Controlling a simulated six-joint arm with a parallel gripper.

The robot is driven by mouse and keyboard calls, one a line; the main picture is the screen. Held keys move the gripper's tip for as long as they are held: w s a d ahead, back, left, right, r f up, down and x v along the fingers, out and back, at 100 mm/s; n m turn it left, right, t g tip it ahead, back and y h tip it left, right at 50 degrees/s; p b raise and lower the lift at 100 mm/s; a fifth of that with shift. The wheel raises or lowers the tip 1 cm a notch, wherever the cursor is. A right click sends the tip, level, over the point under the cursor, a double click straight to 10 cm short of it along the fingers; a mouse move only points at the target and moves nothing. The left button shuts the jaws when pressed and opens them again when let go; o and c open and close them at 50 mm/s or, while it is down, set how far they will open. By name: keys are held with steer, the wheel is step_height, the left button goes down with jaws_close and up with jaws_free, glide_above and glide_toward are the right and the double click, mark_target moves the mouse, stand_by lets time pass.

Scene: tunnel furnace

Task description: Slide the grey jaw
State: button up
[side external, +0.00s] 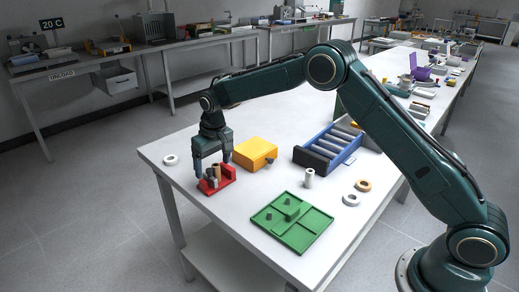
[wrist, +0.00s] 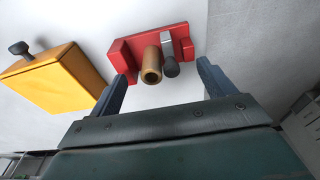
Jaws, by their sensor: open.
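The red fixture (side external: 228,179) stands near the table's left front corner, and it also shows in the wrist view (wrist: 177,30). The grey jaw (wrist: 167,45), with a dark rounded knob (wrist: 171,68), sits in it beside a tan hollow cylinder (wrist: 151,66). In the wrist view the jaw is right of the cylinder; I cannot tell whether they touch. My gripper (side external: 213,168) points down at the fixture with its fingers apart. In the wrist view my gripper (wrist: 162,78) has one finger either side of the cylinder and knob, with nothing held.
A yellow box (side external: 255,153) with a dark knob stands close to the right of my gripper. A green tray (side external: 306,233), a blue roller rack (side external: 347,160), a white cylinder (side external: 309,178) and rings lie farther right. A white ring (side external: 170,160) lies left.

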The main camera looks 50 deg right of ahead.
mark_target(213, 166)
steer(key=shift+r, duration=3.35)
